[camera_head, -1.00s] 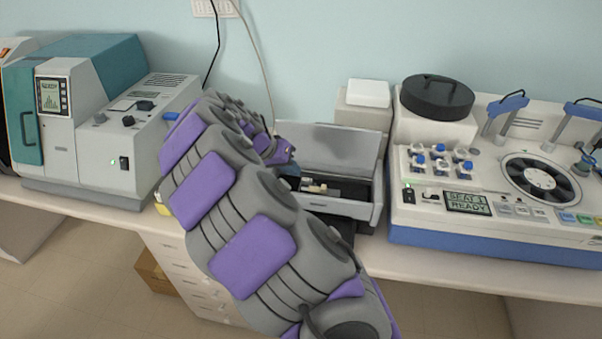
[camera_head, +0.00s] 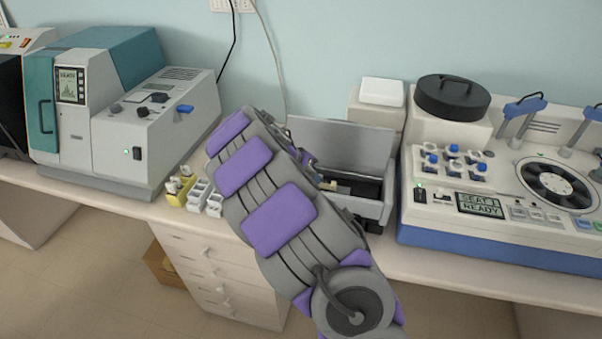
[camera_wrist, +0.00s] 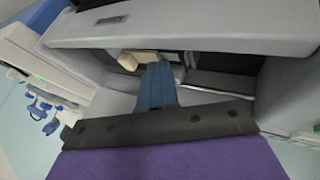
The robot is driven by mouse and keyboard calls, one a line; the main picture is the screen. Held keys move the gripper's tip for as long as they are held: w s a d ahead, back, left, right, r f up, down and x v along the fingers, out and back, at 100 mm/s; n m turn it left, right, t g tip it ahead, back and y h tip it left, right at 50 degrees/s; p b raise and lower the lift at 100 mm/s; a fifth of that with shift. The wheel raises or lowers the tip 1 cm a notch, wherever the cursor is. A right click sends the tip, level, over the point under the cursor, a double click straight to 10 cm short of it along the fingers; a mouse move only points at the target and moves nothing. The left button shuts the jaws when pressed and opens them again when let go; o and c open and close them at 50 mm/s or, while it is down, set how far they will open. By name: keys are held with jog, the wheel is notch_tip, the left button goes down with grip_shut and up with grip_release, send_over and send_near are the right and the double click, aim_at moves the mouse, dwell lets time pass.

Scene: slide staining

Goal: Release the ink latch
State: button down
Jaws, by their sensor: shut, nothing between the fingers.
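The open grey machine (camera_head: 374,208) stands at the back centre with its lid (camera_head: 342,143) raised. It also shows in the wrist view (camera_wrist: 215,30), with a dark interior. A cream-coloured part (camera_wrist: 138,58) lies inside it; it may be the ink latch, but I cannot be sure. It shows small in the head view (camera_head: 338,187). My gripper (camera_wrist: 158,68) is shut and empty, its blue fingertips at the machine's opening, close beside the cream part. I cannot tell whether they touch it. In the head view my arm hides most of the gripper.
A staining machine (camera_head: 430,222) stands to the right, and a teal and grey device (camera_head: 150,135) to the left. A yellow holder (camera_head: 178,190) and white containers (camera_head: 205,198) sit on the bench left of my arm. A white box (camera_head: 382,92) stands behind the grey machine.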

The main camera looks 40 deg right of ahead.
aim_at(335, 186)
jog(key=shift+s+d+r, duration=0.1)
jog(key=shift+s+d, duration=0.65)
jog(key=shift+s, duration=0.35)
jog(key=shift+s+d, duration=0.1)
jog(key=shift+s+d, duration=1.25)
jog(key=shift+s, duration=0.3)
jog(key=shift+w, duration=0.1)
jog(key=shift+a, duration=0.1)
